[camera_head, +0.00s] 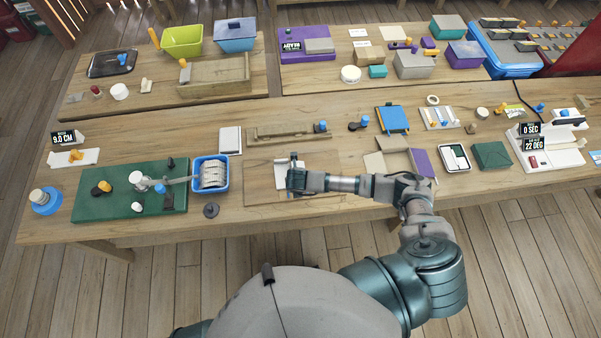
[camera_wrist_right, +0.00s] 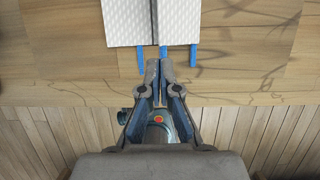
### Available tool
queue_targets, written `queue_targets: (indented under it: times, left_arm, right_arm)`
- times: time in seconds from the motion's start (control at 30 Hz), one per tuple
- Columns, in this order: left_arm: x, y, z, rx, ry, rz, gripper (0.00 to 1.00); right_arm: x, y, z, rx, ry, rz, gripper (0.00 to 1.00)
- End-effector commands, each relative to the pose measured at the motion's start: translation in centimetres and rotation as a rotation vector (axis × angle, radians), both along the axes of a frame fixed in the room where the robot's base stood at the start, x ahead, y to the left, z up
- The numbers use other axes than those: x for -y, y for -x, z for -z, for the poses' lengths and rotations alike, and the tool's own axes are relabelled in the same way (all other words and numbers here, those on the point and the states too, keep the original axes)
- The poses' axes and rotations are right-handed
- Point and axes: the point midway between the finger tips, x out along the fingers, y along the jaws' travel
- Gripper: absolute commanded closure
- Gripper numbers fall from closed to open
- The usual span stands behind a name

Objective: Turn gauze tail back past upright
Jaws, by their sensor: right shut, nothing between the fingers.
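My right gripper (camera_head: 293,170) reaches in over the middle of the front table's near edge. In the wrist view the right gripper (camera_wrist_right: 160,66) has its fingertips together with nothing between them. They are just below the near edge of a white textured piece (camera_wrist_right: 181,22), which may be the gauze. A dark line divides this piece, and blue strips (camera_wrist_right: 195,56) stick out from its near edge. I cannot tell whether the fingertips touch it. In the head view the white piece (camera_head: 280,176) is partly hidden by my gripper. No raised tail can be made out. My left gripper is out of view.
A blue bin (camera_head: 196,182) with white contents stands left of my right gripper, beside a green mat (camera_head: 90,207) with small parts. A wooden rail (camera_head: 270,134) lies behind the gripper. Bare tabletop shows around the white piece.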

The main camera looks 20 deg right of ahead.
Motion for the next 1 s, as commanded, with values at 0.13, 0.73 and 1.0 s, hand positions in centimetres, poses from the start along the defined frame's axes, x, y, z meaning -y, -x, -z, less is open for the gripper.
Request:
queue_targets:
  times: [0.13,0.73,1.0]
  left_arm:
    - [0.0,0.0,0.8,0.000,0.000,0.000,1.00]
    - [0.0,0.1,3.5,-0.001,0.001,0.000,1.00]
    - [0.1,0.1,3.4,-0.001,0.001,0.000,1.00]
  right_arm:
    - [0.0,0.0,0.9,-0.001,0.000,0.000,1.00]
    - [0.0,0.0,3.9,-0.001,0.000,0.000,1.00]
    - [0.0,0.0,3.7,0.000,-0.001,0.000,1.00]
